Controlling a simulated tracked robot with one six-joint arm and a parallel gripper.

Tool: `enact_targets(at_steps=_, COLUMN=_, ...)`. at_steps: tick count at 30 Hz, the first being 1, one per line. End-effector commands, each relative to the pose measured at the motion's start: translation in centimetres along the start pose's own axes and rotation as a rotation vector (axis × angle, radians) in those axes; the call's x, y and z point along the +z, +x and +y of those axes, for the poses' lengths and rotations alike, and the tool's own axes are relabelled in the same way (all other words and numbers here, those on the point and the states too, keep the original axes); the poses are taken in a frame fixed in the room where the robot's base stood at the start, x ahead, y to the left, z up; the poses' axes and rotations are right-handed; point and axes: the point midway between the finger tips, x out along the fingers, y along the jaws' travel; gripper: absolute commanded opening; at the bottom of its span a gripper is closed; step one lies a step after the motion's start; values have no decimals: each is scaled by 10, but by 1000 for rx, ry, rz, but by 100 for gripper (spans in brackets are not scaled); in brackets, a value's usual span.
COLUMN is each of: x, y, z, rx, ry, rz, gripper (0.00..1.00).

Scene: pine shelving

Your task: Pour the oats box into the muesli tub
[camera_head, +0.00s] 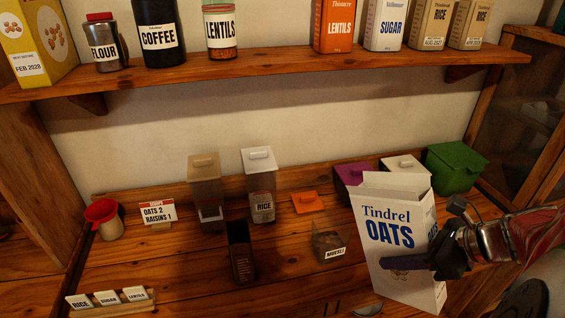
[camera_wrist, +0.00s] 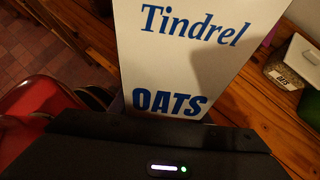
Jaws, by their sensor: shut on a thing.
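The white oats box (camera_head: 375,210), lettered "Tindrel OATS" in blue, is held nearly upright at the right of the head view. Its top flaps look open. My gripper (camera_head: 412,262) is shut on its lower part, one dark finger across the front. The box also fills the middle of the wrist view (camera_wrist: 185,60). The muesli tub (camera_head: 329,244) is a small clear tub on the counter, just left of the box, with a "MUESLI" label and brownish contents low inside. It looks open at the top. An orange lid (camera_head: 307,202) lies behind it.
A dark open container (camera_head: 241,262) stands left of the muesli tub. Behind are a tan-lidded dispenser (camera_head: 204,170) and a white-lidded rice one (camera_head: 259,165). Purple (camera_head: 350,174) and green (camera_head: 455,165) bins stand behind the box. A card (camera_head: 157,213) reads "OATS 2 RAISINS 1". A loaded shelf (camera_head: 270,62) runs above.

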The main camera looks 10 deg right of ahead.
Motion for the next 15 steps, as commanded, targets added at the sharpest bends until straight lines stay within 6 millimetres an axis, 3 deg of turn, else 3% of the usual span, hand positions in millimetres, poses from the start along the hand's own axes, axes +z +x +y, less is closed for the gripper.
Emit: enact_targets(at_steps=15, x=-8, y=-8, z=0, rx=0, ry=-1, rz=120, gripper=16)
